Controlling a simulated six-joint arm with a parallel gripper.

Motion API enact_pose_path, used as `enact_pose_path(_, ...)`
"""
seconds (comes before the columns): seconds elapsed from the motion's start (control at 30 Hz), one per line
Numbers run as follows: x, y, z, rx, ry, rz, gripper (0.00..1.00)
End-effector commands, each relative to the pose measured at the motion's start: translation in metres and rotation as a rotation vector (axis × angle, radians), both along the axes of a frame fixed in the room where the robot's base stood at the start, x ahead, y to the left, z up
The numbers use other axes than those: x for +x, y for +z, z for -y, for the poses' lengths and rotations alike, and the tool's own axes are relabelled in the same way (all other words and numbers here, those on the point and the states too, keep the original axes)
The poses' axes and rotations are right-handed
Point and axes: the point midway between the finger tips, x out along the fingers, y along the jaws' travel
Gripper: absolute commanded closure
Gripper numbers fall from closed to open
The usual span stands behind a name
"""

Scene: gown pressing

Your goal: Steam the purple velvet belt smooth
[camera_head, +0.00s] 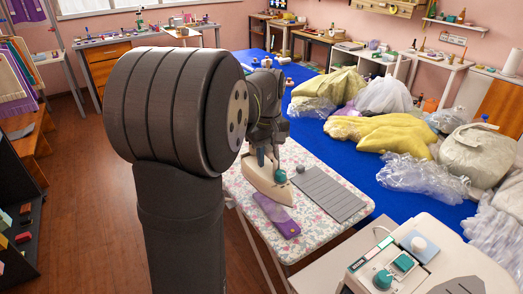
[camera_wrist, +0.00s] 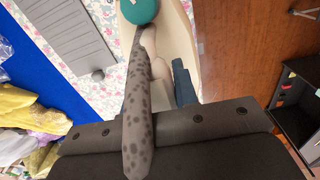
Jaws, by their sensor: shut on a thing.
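The purple belt (camera_head: 276,215) lies on the floral ironing board (camera_head: 240,187), and its far end is hidden behind the iron. My gripper (camera_head: 264,158) is shut on the cream iron (camera_head: 262,184), which has a teal knob (camera_head: 280,176). The iron is over or just beside the belt's far end; I cannot tell if its sole touches the belt or the board. In the wrist view the iron (camera_wrist: 182,40) is partly hidden by a grey speckled part in front of it, and the teal knob (camera_wrist: 138,10) is at the top. The belt does not show there.
A grey ribbed pad (camera_head: 332,193) lies on the board right of the iron. Behind is a blue table (camera_head: 308,140) with yellow cloth (camera_head: 385,134) and several plastic-wrapped bundles. A cream machine (camera_head: 440,270) stands at the front right. My arm hides part of the left side.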

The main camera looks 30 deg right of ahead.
Motion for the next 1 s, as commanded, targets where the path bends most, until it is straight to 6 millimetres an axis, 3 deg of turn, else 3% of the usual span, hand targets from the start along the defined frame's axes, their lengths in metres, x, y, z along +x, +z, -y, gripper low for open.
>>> enact_pose_path(0.63, -0.092, 0.001, -0.002, -0.002, -0.003, 0.002, 1.00)
enact_pose_path(1.0, -0.090, -0.046, -0.002, 0.000, 0.000, 0.000, 1.00)
